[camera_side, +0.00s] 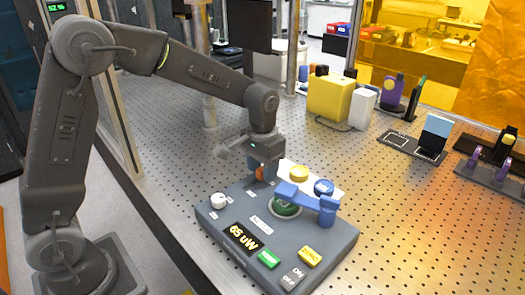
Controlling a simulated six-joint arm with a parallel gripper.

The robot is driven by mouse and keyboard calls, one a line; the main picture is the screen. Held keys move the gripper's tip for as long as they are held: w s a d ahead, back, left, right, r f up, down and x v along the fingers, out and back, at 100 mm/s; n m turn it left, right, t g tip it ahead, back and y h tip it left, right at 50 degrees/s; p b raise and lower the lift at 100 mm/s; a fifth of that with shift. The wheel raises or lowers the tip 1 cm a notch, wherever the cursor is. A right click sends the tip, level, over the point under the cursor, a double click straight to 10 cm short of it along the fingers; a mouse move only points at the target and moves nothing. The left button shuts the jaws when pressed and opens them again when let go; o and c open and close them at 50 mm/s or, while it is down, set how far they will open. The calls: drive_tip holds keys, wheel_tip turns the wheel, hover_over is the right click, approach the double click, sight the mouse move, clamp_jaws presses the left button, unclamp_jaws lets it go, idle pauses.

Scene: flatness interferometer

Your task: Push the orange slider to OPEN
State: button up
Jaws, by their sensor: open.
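My gripper (266,166) points down over the back edge of the dark grey instrument box (222,222). A small orange part (259,174), which looks like the slider, shows between or just behind the fingers. The fingers hide most of it, so I cannot tell whether they touch it or where it stands along its travel. No OPEN label is readable in this view.
A blue bracket (303,196) spans a green round part (286,210) right of my gripper. A white plate behind carries a yellow part (299,173) and a blue one (324,187).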

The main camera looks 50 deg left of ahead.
wheel_tip(320, 180, up, 13)
drive_tip(key=shift+r, duration=0.2)
idle(0.4)
drive_tip(key=s+a+f+t, duration=0.1)
drive_tip(key=s+t, duration=0.4)
drive_tip(key=s, duration=1.7)
drive_tip(key=shift+s+a+f+t, duration=0.2)
drive_tip(key=shift+f+t, duration=0.1)
drive_tip(key=shift+f, duration=0.4)
idle(1.8)
